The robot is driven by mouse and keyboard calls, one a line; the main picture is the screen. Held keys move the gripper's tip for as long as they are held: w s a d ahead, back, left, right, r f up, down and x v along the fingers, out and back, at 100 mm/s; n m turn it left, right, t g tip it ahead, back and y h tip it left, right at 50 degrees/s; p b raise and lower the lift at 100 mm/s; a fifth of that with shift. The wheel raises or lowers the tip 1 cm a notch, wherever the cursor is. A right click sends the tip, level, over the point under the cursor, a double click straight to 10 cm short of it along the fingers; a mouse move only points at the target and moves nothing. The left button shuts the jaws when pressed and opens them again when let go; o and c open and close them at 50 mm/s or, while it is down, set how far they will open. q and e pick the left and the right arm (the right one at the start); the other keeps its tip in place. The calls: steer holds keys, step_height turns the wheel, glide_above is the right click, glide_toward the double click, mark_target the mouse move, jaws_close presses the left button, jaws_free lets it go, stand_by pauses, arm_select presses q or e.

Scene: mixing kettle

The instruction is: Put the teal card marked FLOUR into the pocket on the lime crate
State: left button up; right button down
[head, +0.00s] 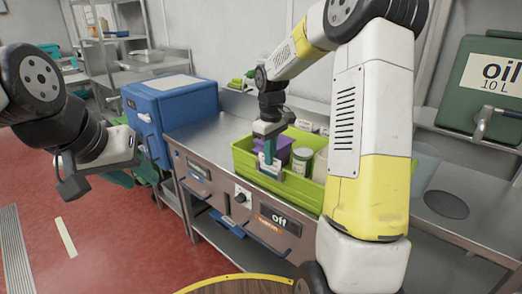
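The lime crate (304,190) stands on the steel counter in the head view, holding several containers. A small grey pocket (262,171) is on its front wall. My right gripper (269,138) points down at the crate's front wall, just above the pocket. It appears shut on the teal card (269,149), which is upright, with its lower end at the pocket. I cannot tell how far it is inside, and its FLOUR marking is not readable. My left gripper (66,180) hangs in the air at the left, away from the counter; its finger opening is not clear.
A purple container (284,148) and a lidded jar (302,162) are in the crate, close behind my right gripper. A blue box (172,105) stands left of the counter (205,135). A green oil canister (484,85) is at the upper right. My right arm hides the crate's right part.

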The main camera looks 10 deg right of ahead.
steer(key=shift+f, duration=0.2)
stand_by(0.5)
steer(key=c, duration=1.1)
jaws_free()
steer(key=shift+r, duration=3.5)
steer(key=shift+r, duration=0.1)
steer(key=s+a+r+m+t+y, duration=0.1)
steer(key=s+r+m+t, duration=0.2)
steer(key=s, duration=0.9)
steer(key=s+a+r+m+t+y, duration=0.1)
steer(key=s+r+m+t, duration=0.2)
steer(key=s, duration=0.9)
steer(key=shift+a+r+m, duration=0.15)
steer(key=shift+r+m, duration=0.2)
steer(key=shift+m, duration=0.25)
